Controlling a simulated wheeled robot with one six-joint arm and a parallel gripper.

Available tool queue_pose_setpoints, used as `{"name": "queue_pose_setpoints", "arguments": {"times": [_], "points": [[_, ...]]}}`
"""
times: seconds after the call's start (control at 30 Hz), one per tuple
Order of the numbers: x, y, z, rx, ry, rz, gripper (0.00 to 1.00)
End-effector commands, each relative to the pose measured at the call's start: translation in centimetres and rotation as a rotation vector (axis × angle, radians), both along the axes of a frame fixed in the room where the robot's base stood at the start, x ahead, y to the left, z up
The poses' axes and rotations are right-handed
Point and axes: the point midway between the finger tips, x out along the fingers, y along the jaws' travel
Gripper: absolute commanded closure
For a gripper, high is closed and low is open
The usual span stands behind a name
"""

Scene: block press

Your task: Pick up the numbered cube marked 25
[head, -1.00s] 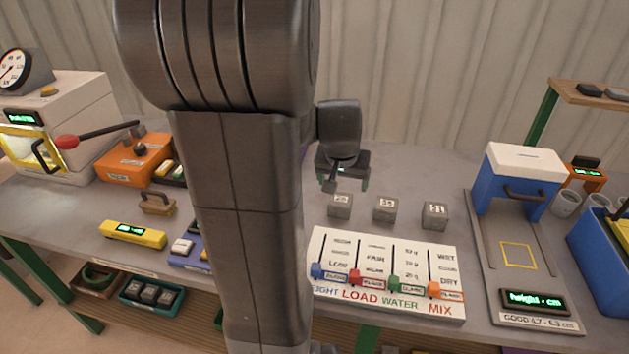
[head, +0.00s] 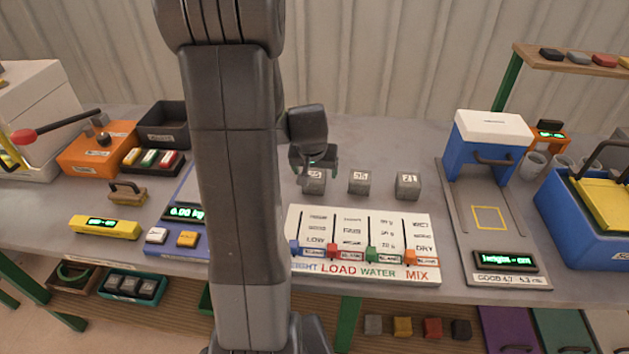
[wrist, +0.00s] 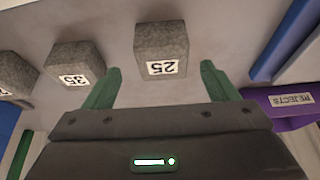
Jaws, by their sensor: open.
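The cube marked 25 (wrist: 161,46) is a grey block on the bench, its label upside down in the wrist view. In the head view the cube (head: 314,184) is the leftmost of a row of three, partly covered by my gripper (head: 314,168). My gripper in the wrist view (wrist: 160,75) is open with green fingers apart. The cube lies ahead of the fingertips, roughly centred between them. I see no contact. The cube marked 35 (wrist: 75,61) is to its left in the wrist view, and a third cube (head: 407,185), seemingly marked 21, stands at the row's right end.
A slider board (head: 362,245) lies in front of the cubes. A blue gauge stand (head: 487,145) is to the right. In the wrist view a purple bin labelled REJECTS (wrist: 285,105) lies right of my gripper. Bare bench lies behind the cubes.

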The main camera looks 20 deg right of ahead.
Motion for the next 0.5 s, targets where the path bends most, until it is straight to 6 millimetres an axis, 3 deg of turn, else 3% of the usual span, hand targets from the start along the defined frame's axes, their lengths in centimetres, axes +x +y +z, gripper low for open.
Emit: {"name": "queue_pose_setpoints", "arguments": {"times": [0.3, 0.5], "points": [[1.4, -0.4, -3.4, 0.002, 0.004, 0.001, 0.20], [1.7, -0.5, -4.1, 0.002, 0.001, -0.001, 0.20]]}}
